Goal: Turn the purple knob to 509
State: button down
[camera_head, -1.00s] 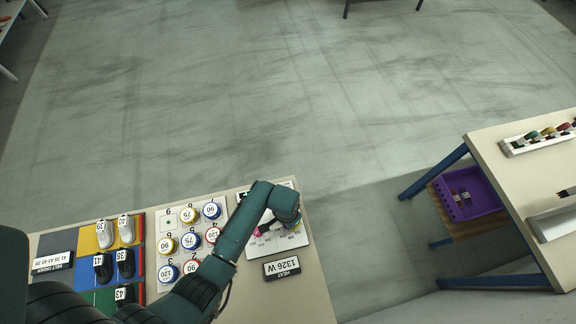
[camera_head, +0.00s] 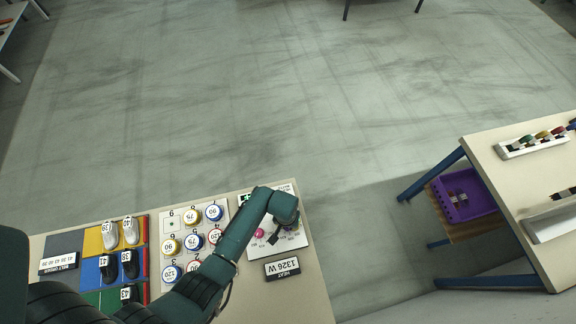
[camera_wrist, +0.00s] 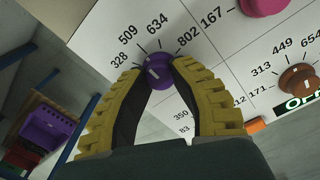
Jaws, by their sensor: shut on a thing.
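The purple knob (camera_wrist: 158,70) is on a white dial panel, between my fingertips in the wrist view. My gripper (camera_wrist: 159,76), with yellow ribbed fingers and dark inner pads, is shut on the knob from both sides. Printed numbers 328, 509, 634 and 802 arc around the knob's far side; 509 is to its upper left. A light mark shows on the knob's face, but I cannot tell exactly which number it points to.
A pink knob (camera_wrist: 264,4) and a brown knob (camera_wrist: 298,78) are on the same panel, right of my gripper. Shoes and round numbered pieces are to the left. A purple crate (camera_head: 464,196) is at right.

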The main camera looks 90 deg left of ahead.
jog(key=shift+f, duration=0.1)
jog(key=c, duration=0.8)
grip_release()
notch_tip(320, 180, up, 12)
jog(key=shift+s, duration=0.3)
jog(key=shift+a, duration=0.1)
